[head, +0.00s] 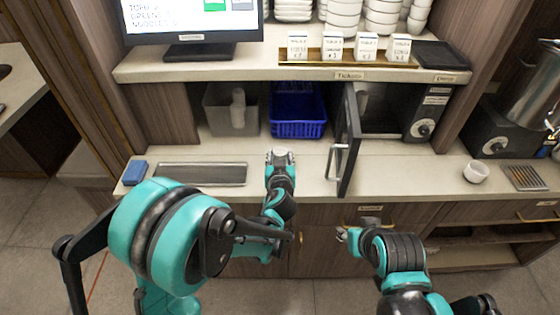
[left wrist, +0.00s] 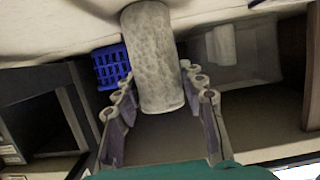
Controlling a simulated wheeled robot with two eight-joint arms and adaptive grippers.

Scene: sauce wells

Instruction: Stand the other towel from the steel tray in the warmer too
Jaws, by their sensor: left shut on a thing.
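A pale rolled towel (left wrist: 152,60) is between the fingers of my left gripper (left wrist: 160,88) in the left wrist view, and the fingers are shut on it. In the head view my left gripper (head: 280,156) is over the counter, right of the steel tray (head: 200,174); the towel is hard to make out there. The steel tray looks empty. The warmer (head: 420,117), with a dial, stands at the back right, its dark door (head: 346,140) swung open towards me. Its inside is partly hidden by the door. My right gripper (head: 345,235) is low in front of the counter, its jaw opening unclear.
A grey bin (head: 215,112) with a pale roll (head: 238,108) upright in it and a blue basket (head: 298,118) stand under the shelf. A blue sponge (head: 134,172) lies left of the tray. A white cup (head: 476,172) stands at the right. The open door juts over the counter.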

